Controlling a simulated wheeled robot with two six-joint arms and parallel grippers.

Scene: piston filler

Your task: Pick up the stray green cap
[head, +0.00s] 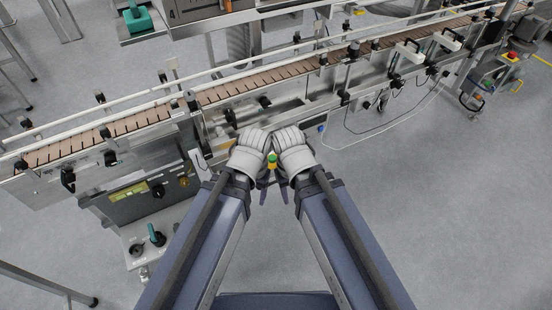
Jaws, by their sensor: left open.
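A small green round piece (272,157), which looks like the green cap, shows between my two grippers, with a yellow patch just below it. My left gripper (252,150) is open, just left of the green piece. My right gripper (293,150) is just right of it, close beside the left one. I cannot tell whether either gripper touches the green piece. The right gripper's jaws cannot be made out, and the hands hide what lies beneath them.
A conveyor with brown slats (258,88) and pale rails runs diagonally across the back. A control box (143,196) with a yellow label stands at the left. A red-and-yellow button unit (512,56) is at the far right. The grey floor (450,220) at right is clear.

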